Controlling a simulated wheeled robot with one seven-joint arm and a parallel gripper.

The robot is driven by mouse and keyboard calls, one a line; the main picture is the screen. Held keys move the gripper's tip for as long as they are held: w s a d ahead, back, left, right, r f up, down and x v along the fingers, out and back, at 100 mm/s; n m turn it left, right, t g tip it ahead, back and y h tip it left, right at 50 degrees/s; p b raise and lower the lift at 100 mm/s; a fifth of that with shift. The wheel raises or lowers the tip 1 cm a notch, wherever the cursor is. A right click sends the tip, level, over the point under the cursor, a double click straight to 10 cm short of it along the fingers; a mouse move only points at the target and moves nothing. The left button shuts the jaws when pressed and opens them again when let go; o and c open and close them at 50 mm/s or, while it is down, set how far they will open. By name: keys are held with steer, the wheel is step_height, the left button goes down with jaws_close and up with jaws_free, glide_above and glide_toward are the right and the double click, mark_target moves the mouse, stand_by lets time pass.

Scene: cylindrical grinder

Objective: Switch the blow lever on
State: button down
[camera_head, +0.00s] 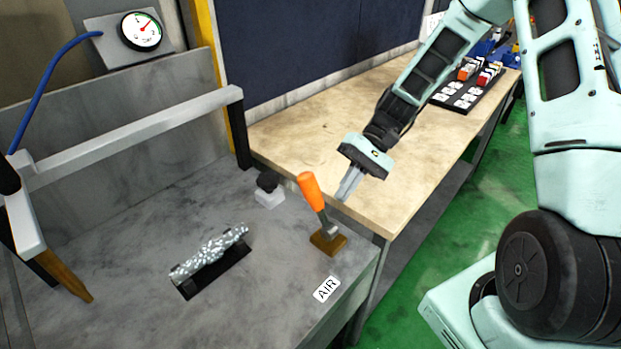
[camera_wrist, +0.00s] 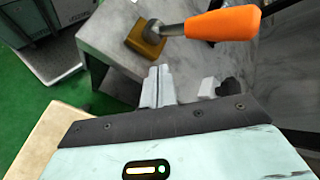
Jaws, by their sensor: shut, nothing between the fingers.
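The blow lever (camera_head: 314,197) has an orange handle and stands on a brass-coloured base (camera_head: 328,241) near the right edge of the grey machine bed, by a label reading AIR (camera_head: 327,288). Its handle leans up and to the left in the head view. In the wrist view the orange handle (camera_wrist: 222,23) crosses the top, with the base (camera_wrist: 146,40) to its left. My gripper (camera_head: 344,194) is shut and empty, to the right of the handle in the head view. In the wrist view the closed fingers (camera_wrist: 157,80) lie below the lever, apparently apart from it.
A small white block with a black knob (camera_head: 269,192) sits left of the lever. A speckled grey bar (camera_head: 210,254) lies further left. A grey rail (camera_head: 135,137) and pressure gauge (camera_head: 142,31) are behind. A wooden table (camera_head: 300,127) borders the bed.

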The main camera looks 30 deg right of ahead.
mark_target(317, 204)
steer(key=w+d+r+m+t+y, duration=0.1)
steer(key=w+r+t+y, duration=0.1)
steer(key=w+y, duration=0.3)
steer(key=shift+w+d+y, duration=0.3)
steer(key=shift+y, duration=0.5)
steer(key=shift+a+r, duration=0.1)
steer(key=a+p, duration=0.1)
steer(key=a, duration=0.2)
steer(key=a+f+p, duration=0.1)
steer(key=a, duration=0.2)
steer(key=s+a+p, duration=0.1)
steer(key=a, duration=0.3)
steer(key=shift+f, duration=0.25)
steer(key=shift+s+d+r+p, duration=0.3)
steer(key=shift+s, duration=0.25)
steer(key=shift+s+d+r+p, duration=0.25)
steer(key=shift+s+r+p, duration=0.1)
steer(key=shift+s, duration=0.15)
steer(key=shift+s+d+r+p, duration=0.25)
steer(key=shift+s+d+p, duration=0.05)
steer(key=shift+s, duration=0.25)
steer(key=shift+s, duration=0.1)
